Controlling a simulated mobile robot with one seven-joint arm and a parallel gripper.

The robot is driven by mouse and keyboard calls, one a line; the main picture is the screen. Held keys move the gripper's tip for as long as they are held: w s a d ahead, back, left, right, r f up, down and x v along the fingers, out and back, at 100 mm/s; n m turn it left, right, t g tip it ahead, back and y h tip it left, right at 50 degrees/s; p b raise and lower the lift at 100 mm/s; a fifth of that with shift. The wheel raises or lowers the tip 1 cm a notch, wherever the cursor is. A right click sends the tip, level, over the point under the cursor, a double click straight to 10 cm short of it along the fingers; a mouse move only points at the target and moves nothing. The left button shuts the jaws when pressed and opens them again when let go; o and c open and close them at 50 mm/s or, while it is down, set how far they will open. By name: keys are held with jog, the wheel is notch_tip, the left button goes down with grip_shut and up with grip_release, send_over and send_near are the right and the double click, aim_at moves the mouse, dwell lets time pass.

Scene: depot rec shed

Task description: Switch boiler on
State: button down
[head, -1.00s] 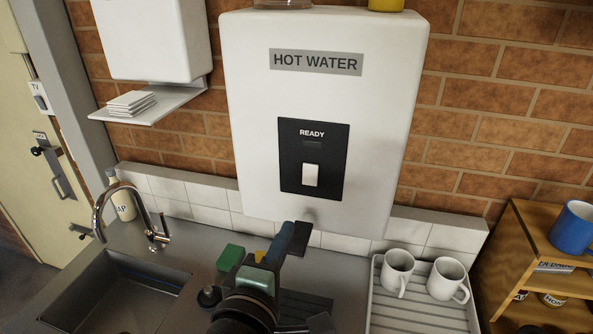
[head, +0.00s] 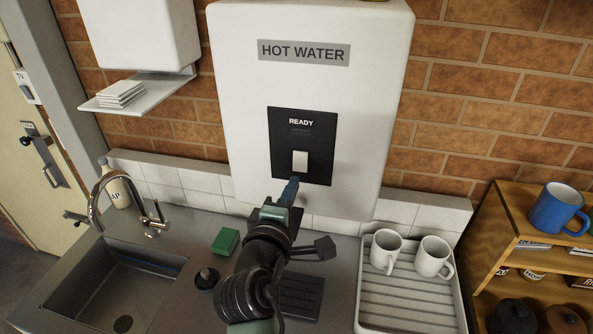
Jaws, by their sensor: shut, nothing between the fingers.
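The boiler (head: 240,120) is a white wall unit labelled HOT WATER. Its black panel (head: 285,140) reads READY, with a dark indicator window and a white rocker switch (head: 300,161) below it. My gripper (head: 293,181) is shut and empty, with its blue-tipped fingers pointing up just under the switch at the panel's lower edge. I cannot tell whether the fingertips touch the panel. My wrist hides the boiler's lower edge and part of the counter. The indicator window shows no light.
A sink with a curved tap (head: 97,205) and a soap bottle (head: 118,190) stand left. A green sponge (head: 225,241) lies on the counter (head: 195,232). A drying tray (head: 364,300) with two white mugs (head: 385,250) is right, beside a wooden shelf (head: 480,240) with a blue mug (head: 557,209).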

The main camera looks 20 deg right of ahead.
aim_at(300, 170)
jog(key=shift+p+x, duration=0.55)
jog(key=shift+x, duration=1.45)
jog(key=shift+w+f, duration=0.1)
jog(key=shift+w+d+f+b, duration=0.1)
jog(key=shift+f+b, duration=0.15)
jog(key=shift+b, duration=0.85)
jog(key=shift+r+p, duration=0.3)
jog(key=shift+f, duration=0.1)
